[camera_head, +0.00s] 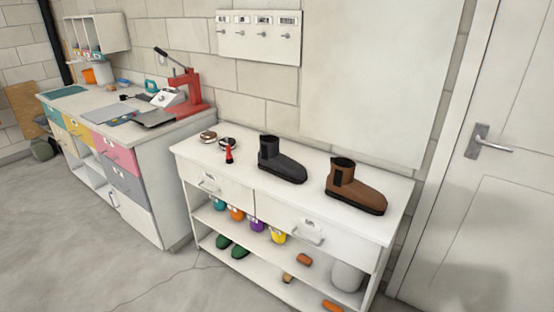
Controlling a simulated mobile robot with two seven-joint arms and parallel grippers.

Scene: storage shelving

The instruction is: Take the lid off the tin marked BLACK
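Two small round tins stand at the back left of the white cabinet top (310,204). The left tin (208,137) has a brown and pale look. The right tin (227,144) looks black with a pale top, partly behind a small red object. Any marking on either tin is too small to read, so I cannot tell for sure which is marked BLACK. Both tins look closed, but they are too small to be certain. Neither of my grippers is in view.
A black boot (281,163) and a brown boot (355,188) stand right of the tins. The red object (229,155) stands close in front. A workbench with a red press (186,88) is at left, a door (480,190) at right. Floor is clear at front left.

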